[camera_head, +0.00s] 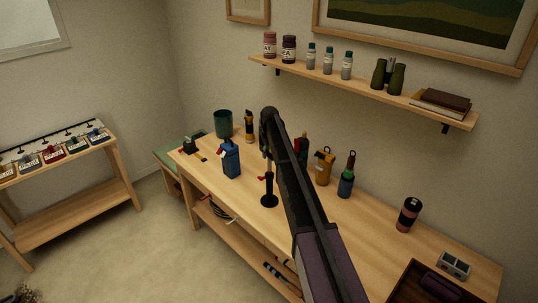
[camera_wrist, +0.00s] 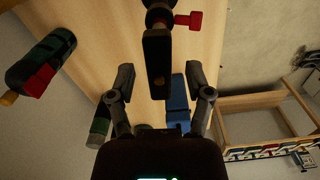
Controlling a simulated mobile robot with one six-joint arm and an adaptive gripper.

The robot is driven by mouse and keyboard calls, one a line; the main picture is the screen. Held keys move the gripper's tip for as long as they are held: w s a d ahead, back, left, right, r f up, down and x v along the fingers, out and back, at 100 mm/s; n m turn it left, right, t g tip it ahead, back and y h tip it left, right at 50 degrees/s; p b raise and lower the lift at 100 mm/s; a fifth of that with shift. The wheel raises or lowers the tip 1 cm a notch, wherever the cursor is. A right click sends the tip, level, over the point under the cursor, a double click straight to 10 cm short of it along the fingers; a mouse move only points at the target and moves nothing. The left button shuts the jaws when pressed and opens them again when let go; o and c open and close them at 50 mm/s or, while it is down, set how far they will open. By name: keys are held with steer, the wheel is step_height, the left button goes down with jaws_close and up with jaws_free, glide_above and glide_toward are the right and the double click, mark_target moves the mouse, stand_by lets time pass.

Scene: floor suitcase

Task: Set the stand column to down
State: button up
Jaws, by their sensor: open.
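A black stand (camera_head: 269,199) with a round base and an upright column stands on the wooden workbench (camera_head: 375,228). A small red knob shows at its left side. In the wrist view the dark column (camera_wrist: 157,60) comes in from the top, with the red knob (camera_wrist: 189,20) sticking out to the right. My gripper (camera_wrist: 160,74) is open, one finger on each side of the column's near end, with gaps on both sides. In the head view my arm covers part of the bench, and the gripper's fingers are hard to make out near the stand's top.
A blue container (camera_head: 231,160) stands left of the stand. A wall shelf (camera_head: 360,88) with bottles hangs above. Bare bench lies right of the dark bottle.

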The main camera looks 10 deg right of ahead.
jaws_close()
steer(key=b, duration=0.7)
glide_above(270, 174)
steer(key=f, duration=0.6)
steer(key=shift+w+f, duration=0.3)
steer(key=shift+w, duration=0.1)
steer(key=shift+s, duration=0.15)
jaws_free()
steer(key=shift+w+f, duration=0.1)
steer(key=shift+w, duration=0.1)
